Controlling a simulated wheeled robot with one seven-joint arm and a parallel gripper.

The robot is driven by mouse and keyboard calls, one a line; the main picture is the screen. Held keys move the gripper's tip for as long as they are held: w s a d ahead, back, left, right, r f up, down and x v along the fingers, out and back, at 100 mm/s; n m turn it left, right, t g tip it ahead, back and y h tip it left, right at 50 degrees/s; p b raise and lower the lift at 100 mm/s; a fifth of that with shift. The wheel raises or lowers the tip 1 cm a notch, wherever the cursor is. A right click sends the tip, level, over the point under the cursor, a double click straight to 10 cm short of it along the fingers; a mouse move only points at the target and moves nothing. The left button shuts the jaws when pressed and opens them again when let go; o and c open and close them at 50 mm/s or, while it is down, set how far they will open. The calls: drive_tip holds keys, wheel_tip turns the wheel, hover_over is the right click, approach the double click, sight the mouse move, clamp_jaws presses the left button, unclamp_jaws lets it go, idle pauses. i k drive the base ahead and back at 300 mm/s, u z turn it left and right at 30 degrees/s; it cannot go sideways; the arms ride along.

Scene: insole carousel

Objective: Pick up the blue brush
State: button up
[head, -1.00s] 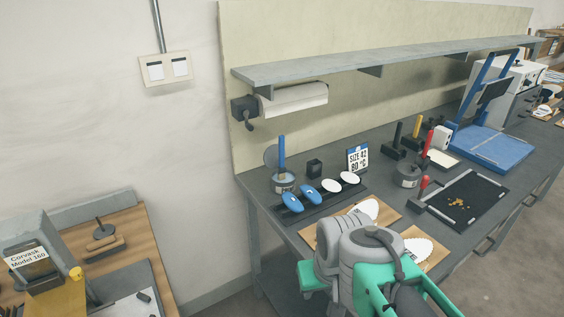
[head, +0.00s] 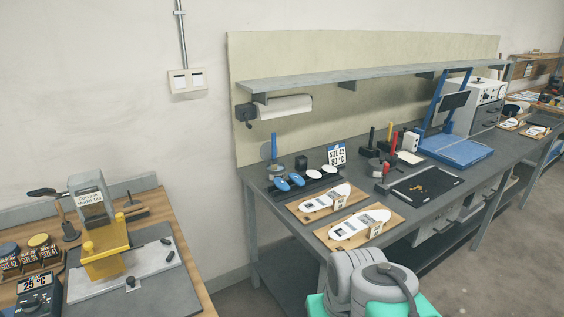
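The blue brush (head: 274,147) stands upright in a small pot (head: 276,171) near the back left corner of the grey workbench (head: 296,238). Its long blue handle sticks up and its lower end is hidden inside the pot. Only links of my own arm show, low in the picture in front of the bench. My gripper is not in view, and nothing touches the brush.
A size sign (head: 337,155), a small black cup (head: 301,163) and two wooden boards (head: 376,237) are nearby. A shelf (head: 330,83) with a paper roll (head: 284,107) overhangs the back.

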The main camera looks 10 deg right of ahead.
sight(274, 161)
drive_tip(key=z, duration=0.65)
drive_tip(key=i, duration=0.8)
drive_tip(key=u, duration=2)
drive_tip(key=i, duration=0.5)
drive_tip(key=u, duration=0.05)
